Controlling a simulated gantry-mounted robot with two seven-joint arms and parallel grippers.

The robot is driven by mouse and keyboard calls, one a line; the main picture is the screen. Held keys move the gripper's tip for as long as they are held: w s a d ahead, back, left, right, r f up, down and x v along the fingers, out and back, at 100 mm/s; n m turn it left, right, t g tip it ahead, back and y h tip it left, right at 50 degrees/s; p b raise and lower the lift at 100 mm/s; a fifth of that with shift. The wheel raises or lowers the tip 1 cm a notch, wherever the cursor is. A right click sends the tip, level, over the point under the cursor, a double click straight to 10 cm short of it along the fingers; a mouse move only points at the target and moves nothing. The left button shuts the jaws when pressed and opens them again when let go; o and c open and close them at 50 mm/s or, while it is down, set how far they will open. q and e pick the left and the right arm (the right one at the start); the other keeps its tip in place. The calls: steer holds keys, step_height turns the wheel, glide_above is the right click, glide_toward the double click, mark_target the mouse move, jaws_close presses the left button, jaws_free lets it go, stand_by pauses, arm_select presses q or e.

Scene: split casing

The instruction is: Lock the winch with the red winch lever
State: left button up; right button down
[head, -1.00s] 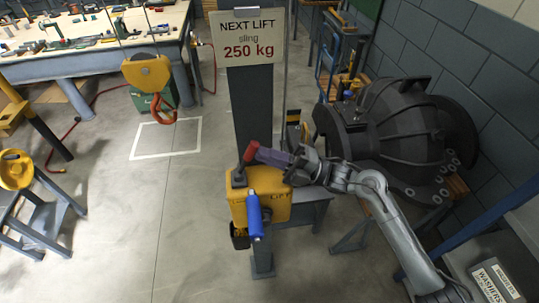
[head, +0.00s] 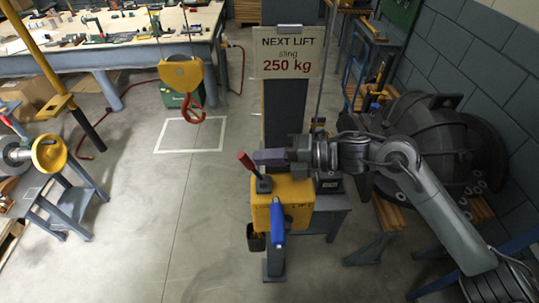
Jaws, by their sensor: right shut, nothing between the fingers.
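The red winch lever (head: 247,163) stands on top of the yellow winch (head: 288,188), on the post below the sign. It leans up and to the left from its dark base. My right gripper (head: 258,158) is shut and empty. Its purple-grey fingers point left, just to the right of the red grip; whether they touch it I cannot tell. A blue handle (head: 278,225) hangs on the winch's front. My left gripper is not in view.
An orange hook under a yellow block (head: 181,73) hangs behind to the left. A dark ribbed casing (head: 425,135) lies on wooden supports at the right. A blue stand (head: 65,205) is at the left. The floor between is clear.

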steer(key=shift+a, duration=0.6)
steer(key=shift+s+a, duration=0.1)
stand_by(0.3)
steer(key=shift+d+r, duration=0.4)
steer(key=shift+d, duration=0.1)
steer(key=r+v, duration=0.2)
steer(key=v, duration=1.1)
steer(key=shift+a+r+b, duration=0.15)
steer(key=shift+a+b, duration=0.15)
steer(key=shift+b, duration=0.15)
